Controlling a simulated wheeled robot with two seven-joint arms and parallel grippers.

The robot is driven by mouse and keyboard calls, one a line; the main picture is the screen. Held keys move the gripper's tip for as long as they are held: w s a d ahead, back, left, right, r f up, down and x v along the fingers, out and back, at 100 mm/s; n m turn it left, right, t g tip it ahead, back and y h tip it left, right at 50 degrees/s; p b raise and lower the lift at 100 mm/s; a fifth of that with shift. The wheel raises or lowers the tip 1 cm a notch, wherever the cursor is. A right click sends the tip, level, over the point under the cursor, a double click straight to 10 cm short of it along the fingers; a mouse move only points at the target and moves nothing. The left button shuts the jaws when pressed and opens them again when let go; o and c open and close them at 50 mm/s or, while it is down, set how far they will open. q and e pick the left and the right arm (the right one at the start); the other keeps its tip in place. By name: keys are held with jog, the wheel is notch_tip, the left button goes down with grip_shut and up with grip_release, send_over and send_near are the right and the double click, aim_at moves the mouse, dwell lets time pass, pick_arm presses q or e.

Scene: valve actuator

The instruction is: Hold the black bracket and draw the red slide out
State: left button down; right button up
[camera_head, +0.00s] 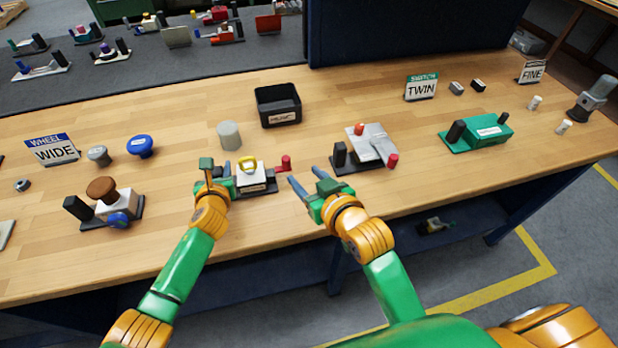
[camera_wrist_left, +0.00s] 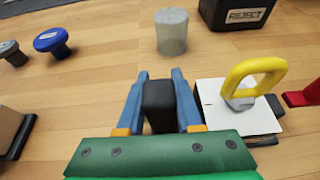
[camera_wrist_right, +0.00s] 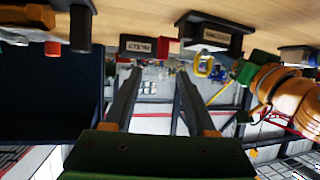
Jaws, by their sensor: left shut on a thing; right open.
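A small fixture with a white block (camera_head: 250,178) and a yellow loop on top stands near the table's front edge. My left gripper (camera_head: 222,176) is shut on the black bracket (camera_wrist_left: 158,104) at the fixture's left end. In the left wrist view the bracket stands upright between the two fingers. The red slide (camera_head: 284,163) sticks out at the fixture's right side; part of it shows in the left wrist view (camera_wrist_left: 303,97). My right gripper (camera_head: 305,179) is open and empty, to the right of the red slide and apart from it.
A black REJECT bin (camera_head: 278,105) and a grey cylinder (camera_head: 229,136) stand behind the fixture. A grey fixture with red knobs (camera_head: 372,144) is to the right of my right gripper. A fixture with a brown knob (camera_head: 102,190) stands at the left.

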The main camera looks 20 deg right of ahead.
jog(key=shift+s+d+r, duration=0.15)
jog(key=shift+s+r, duration=0.15)
jog(key=shift+s, duration=0.3)
pick_arm(q)
jog(key=shift+c, duration=2.4)
grip_release()
jog(key=shift+f, duration=0.1)
pick_arm(e)
jog(key=shift+w, duration=0.1)
